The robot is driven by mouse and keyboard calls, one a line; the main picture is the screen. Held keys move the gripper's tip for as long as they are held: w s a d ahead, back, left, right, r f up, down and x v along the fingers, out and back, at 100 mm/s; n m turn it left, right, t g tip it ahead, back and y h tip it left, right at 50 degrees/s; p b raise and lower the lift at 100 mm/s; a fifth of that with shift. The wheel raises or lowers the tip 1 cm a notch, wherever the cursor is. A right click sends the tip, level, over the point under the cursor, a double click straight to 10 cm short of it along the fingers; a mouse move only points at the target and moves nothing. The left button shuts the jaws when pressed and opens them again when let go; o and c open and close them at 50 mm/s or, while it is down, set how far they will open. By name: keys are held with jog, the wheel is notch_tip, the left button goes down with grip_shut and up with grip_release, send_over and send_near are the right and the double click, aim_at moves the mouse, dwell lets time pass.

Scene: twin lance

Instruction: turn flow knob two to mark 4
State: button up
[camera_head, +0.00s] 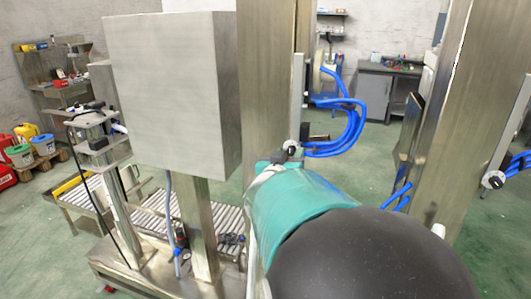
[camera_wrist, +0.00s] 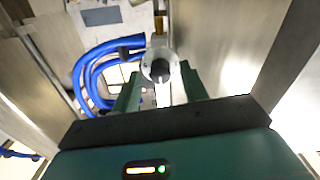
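A round flow knob (camera_wrist: 160,66) with a pale dial and a dark centre is straight ahead in the wrist view. It also shows in the head view (camera_head: 291,148), on a narrow upright plate just beyond my teal arm end. A second similar knob (camera_head: 494,180) is at the far right of the head view. No number labels are readable, so I cannot tell which is knob two or what mark it points to. My gripper (camera_wrist: 161,84) has its two green fingers apart, one on each side below the knob. They appear short of it, with no clear contact.
Blue hoses (camera_head: 349,125) loop to the right of the near knob and show left of it in the wrist view (camera_wrist: 92,70). A thick metal post (camera_head: 267,80) and a grey box (camera_head: 165,90) stand on the left. Another post (camera_head: 465,110) stands on the right.

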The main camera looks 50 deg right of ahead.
jog(key=shift+a, duration=0.1)
grip_shut()
jog(key=shift+m, duration=0.5)
jog(key=m, duration=0.4)
jog(key=shift+m, duration=2.4)
jog(key=shift+o, duration=0.4)
grip_release()
